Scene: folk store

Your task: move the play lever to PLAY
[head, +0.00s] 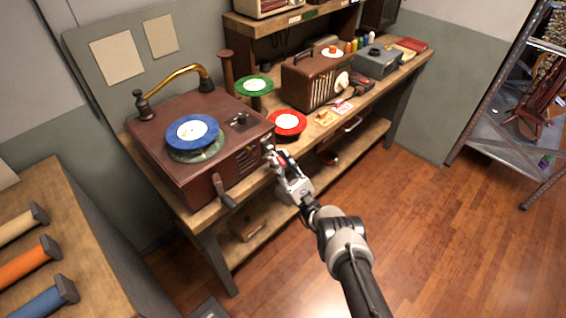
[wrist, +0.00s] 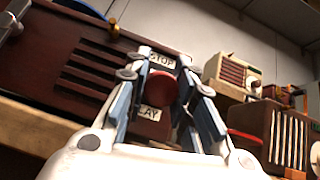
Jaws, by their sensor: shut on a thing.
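The play lever's round dark-red knob (wrist: 163,87) is between my gripper's fingers in the wrist view. A STOP label (wrist: 161,60) shows above the knob and a PLAY label (wrist: 149,114), partly hidden by a finger, below it. The knob stands between the two labels. My gripper (wrist: 168,80) is shut on the knob. In the head view my gripper (head: 274,157) is at the right front corner of the brown record player (head: 163,150), and the fingers hide most of the lever. A blue record (head: 193,131) lies on top of the player.
The wooden bench (head: 330,128) holds a green record (head: 254,86) on a stand, a red record (head: 287,123) and a brown radio (head: 313,80). A crank (head: 222,190) sticks out of the player's front. The wooden floor (head: 430,220) at right is clear.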

